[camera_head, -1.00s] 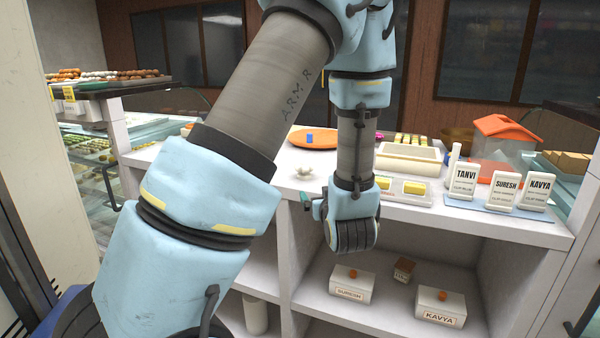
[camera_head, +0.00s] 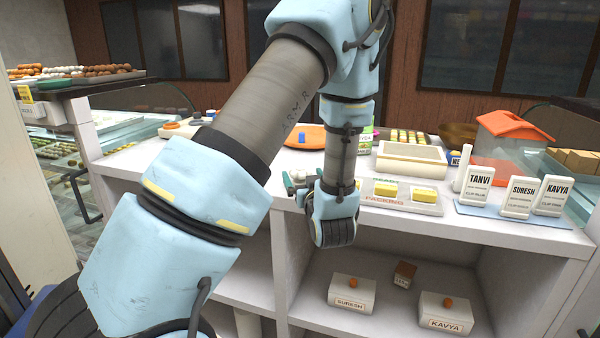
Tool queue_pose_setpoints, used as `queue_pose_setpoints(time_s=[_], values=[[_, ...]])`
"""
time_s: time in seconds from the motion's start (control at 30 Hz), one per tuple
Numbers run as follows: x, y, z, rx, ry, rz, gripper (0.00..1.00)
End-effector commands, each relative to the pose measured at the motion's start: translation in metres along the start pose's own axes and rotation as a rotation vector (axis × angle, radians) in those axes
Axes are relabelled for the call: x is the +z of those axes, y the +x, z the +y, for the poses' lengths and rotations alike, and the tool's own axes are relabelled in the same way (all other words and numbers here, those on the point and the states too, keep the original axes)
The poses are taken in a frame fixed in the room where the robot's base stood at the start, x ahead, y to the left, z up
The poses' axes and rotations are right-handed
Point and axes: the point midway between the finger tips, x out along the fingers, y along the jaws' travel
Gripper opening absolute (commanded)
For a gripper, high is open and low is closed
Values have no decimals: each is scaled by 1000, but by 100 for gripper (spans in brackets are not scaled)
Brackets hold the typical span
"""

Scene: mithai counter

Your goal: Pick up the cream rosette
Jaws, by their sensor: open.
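The cream rosette (camera_head: 298,175) is a small pale lobed piece on the white counter, left of the packing tray. My wrist and gripper partly cover it. My gripper (camera_head: 289,184) is at the counter's front edge, pointing left, with its fingers close to the rosette in the picture. It is open, and I see nothing held in it. I cannot tell whether the fingers touch the rosette or are beside it.
The packing tray (camera_head: 428,207) with yellow pieces lies to the right, beside name cards (camera_head: 522,197) on a blue mat. An orange plate (camera_head: 312,146) and a cream tub (camera_head: 411,171) stand behind. Labelled boxes (camera_head: 352,305) sit on the shelf below.

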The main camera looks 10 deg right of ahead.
Motion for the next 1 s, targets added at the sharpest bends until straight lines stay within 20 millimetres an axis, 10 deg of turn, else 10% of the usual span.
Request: queue_pose_setpoints(time_s=[0.57,1.0], values=[[1,45,0,0,0,0,100],[1,45,0,0,0,0,53]])
